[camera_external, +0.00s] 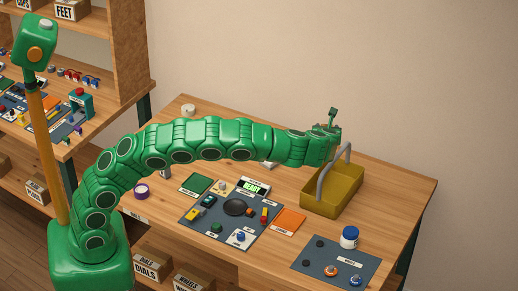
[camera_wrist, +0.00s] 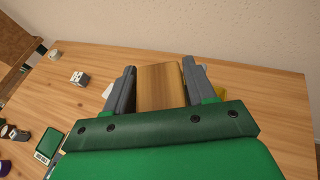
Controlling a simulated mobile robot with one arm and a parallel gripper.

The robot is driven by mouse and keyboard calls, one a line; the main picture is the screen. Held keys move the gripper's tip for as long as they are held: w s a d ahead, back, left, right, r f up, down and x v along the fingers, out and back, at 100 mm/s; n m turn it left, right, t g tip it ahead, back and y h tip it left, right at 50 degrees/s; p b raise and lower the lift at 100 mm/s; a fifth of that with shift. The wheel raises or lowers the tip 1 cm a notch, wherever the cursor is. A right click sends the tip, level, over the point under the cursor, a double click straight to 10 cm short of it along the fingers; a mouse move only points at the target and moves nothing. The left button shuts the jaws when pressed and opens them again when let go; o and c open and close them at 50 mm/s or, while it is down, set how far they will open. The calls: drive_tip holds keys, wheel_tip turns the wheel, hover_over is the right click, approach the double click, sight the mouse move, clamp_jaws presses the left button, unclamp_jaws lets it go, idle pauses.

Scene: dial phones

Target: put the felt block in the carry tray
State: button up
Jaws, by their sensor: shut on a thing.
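My gripper (camera_external: 331,122) is at the end of my green arm, raised above the table near the back-left side of the carry tray. In the wrist view my gripper (camera_wrist: 160,85) is shut on a wood-coloured block (camera_wrist: 160,88), which I take to be the felt block. No felt face can be made out. I cannot make the block out clearly in the external view. The carry tray (camera_external: 318,208) is olive yellow with a grey arched handle (camera_external: 322,186), and stands on the table. Only a yellow sliver of it (camera_wrist: 219,93) shows beside the right finger in the wrist view.
A dark mat (camera_external: 187,220) with phone parts lies left of the tray, with an orange pad (camera_external: 289,221) beside it. A white-and-blue jar (camera_external: 349,238) and another mat (camera_external: 363,263) with small parts are in front. The table right of the tray is clear.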

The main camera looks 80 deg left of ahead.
drive_tip(key=shift+w+a+f, duration=0.15)
drive_tip(key=shift+w+f, duration=0.95)
drive_tip(key=shift+f, duration=0.3)
drive_tip(key=shift+w+a+f, duration=0.15)
drive_tip(key=shift+w+f, duration=0.95)
drive_tip(key=shift+f, duration=1.75)
drive_tip(key=o, duration=1)
drive_tip(key=shift+f, duration=0.1)
drive_tip(key=shift+o, duration=0.2)
